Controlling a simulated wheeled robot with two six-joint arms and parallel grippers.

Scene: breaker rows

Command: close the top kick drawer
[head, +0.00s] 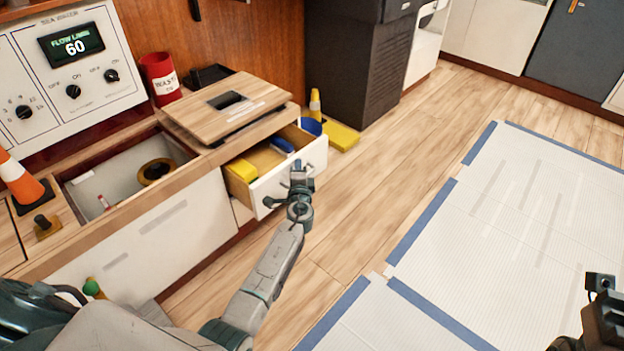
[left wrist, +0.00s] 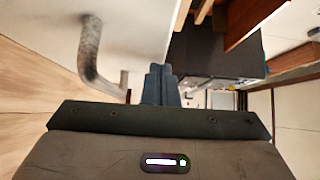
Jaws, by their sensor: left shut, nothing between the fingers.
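The top kick drawer (head: 313,160) is pulled out of the low wooden cabinet, its white front standing clear of the cabinet face. Its inside shows a yellow item and a blue item. My left gripper (head: 298,172) is shut and empty at the outer side of the drawer front, overlapping it in the head view; contact cannot be told. In the left wrist view the shut fingers (left wrist: 160,84) point forward beside a bent metal handle (left wrist: 92,58) on a pale panel. My right gripper (head: 604,312) is partly cut off at the right edge; its jaws are unclear.
The cabinet top carries a wooden lid (head: 222,105), an open bin recess (head: 122,180) and a red cup (head: 160,77). A blue bucket (head: 311,126) and yellow block (head: 342,137) stand beyond the drawer. Wooden floor right of the drawer is clear, up to a blue-taped white mat (head: 540,210).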

